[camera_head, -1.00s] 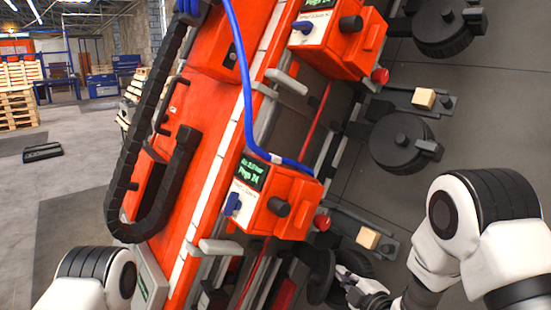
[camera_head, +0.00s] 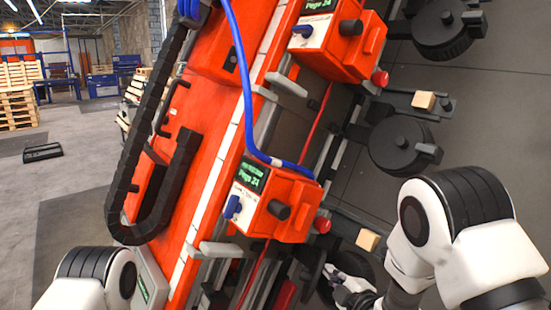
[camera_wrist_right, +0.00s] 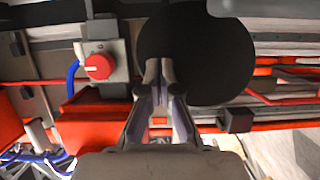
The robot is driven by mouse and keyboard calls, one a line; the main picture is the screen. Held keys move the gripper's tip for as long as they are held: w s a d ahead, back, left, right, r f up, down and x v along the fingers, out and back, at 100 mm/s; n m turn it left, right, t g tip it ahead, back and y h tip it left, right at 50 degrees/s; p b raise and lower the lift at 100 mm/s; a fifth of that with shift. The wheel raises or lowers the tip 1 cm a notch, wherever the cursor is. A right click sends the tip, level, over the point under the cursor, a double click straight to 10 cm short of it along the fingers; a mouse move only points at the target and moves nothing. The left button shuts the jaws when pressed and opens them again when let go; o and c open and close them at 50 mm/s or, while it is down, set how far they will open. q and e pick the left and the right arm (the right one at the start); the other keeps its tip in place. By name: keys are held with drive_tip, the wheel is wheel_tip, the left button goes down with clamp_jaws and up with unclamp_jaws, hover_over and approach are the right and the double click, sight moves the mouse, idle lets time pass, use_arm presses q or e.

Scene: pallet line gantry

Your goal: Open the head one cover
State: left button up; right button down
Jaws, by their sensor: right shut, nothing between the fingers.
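A dark round cover (camera_wrist_right: 215,50) fills the upper middle of the right wrist view, just beyond the fingertips. I take it for the head one cover, but no label shows on it. My right gripper (camera_wrist_right: 162,68) is shut and empty, its fingertips overlapping the disc in the picture; I cannot tell whether they touch it. In the head view the right gripper (camera_head: 338,278) is low in the middle, below the nearer orange print head (camera_head: 278,208) with its green display and red button (camera_head: 322,225). My left gripper is out of frame.
A second orange head (camera_head: 340,45) sits farther up the orange gantry beam (camera_head: 205,150). Black round spools (camera_head: 402,140) and small wooden blocks (camera_head: 424,99) stand on the right. A blue hose (camera_head: 244,90) runs along the beam. Pallets (camera_head: 18,105) stand far left.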

sight(320, 269)
drive_tip(key=shift+w+a+r, duration=0.1)
drive_tip(key=shift+a+r, duration=0.1)
drive_tip(key=shift+a, duration=0.3)
drive_tip(key=shift+w+a+r+p, duration=0.15)
drive_tip(key=shift+w+a, duration=0.05)
drive_tip(key=shift+a, duration=0.3)
drive_tip(key=shift+w+a+r+p, duration=0.15)
drive_tip(key=shift+a, duration=0.4)
drive_tip(key=shift+w+a+r, duration=0.15)
drive_tip(key=shift+w+a, duration=0.1)
drive_tip(key=shift+a, duration=0.2)
drive_tip(key=shift+w+a+r, duration=0.1)
drive_tip(key=shift+w+a, duration=0.15)
drive_tip(key=shift+a, duration=0.2)
drive_tip(key=shift+w+a, duration=0.1)
